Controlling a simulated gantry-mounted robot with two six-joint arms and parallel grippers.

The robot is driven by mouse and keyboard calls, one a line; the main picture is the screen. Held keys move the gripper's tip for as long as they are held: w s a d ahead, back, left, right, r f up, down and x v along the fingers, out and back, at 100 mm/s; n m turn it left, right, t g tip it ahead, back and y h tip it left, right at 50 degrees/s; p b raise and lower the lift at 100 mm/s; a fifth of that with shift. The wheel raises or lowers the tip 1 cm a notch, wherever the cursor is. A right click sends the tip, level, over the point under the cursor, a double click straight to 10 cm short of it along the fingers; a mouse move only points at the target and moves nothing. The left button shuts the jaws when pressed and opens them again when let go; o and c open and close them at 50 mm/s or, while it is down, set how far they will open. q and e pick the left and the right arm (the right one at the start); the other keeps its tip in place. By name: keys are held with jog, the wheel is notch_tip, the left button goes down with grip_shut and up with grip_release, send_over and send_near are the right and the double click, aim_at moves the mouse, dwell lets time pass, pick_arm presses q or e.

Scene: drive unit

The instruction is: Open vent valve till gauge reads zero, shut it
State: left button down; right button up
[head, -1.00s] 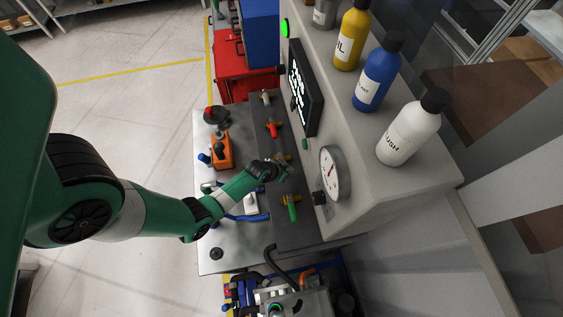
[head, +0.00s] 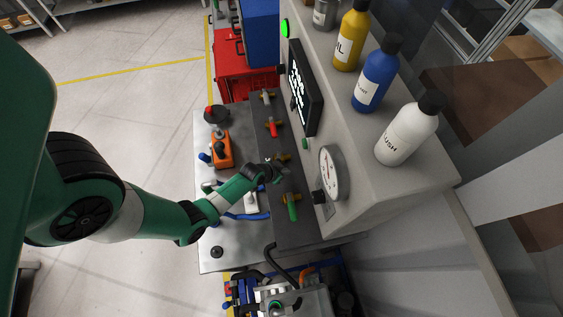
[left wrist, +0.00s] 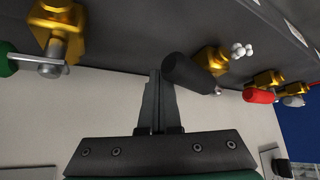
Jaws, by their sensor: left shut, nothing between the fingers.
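Several brass valves with coloured handles line the dark strip on the bench: grey (head: 267,97), red (head: 273,128), black and green (head: 292,208). I cannot read which one is the vent valve. In the left wrist view the black handle (left wrist: 190,74) is just right of my fingertips, and the green-handled valve (left wrist: 60,40) is at upper left. My left gripper (head: 282,174) is shut and empty, beside the black-handled valve (head: 281,157), which it partly hides; its closed fingers also show in the wrist view (left wrist: 155,85). The round gauge (head: 333,173) is on the panel; its reading is too small to tell.
A dark screen (head: 303,90) is on the sloped panel, with several bottles (head: 376,75) on top. Open floor is left of the bench.

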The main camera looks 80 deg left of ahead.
pick_arm(q)
jog(key=shift+s, duration=0.7)
jog(key=shift+s+a+p, duration=0.15)
jog(key=shift+s+p, duration=0.15)
jog(key=shift+s, duration=0.6)
jog(key=shift+s+a, duration=0.35)
jog(key=shift+s, duration=0.4)
jog(key=shift+s+a, duration=0.1)
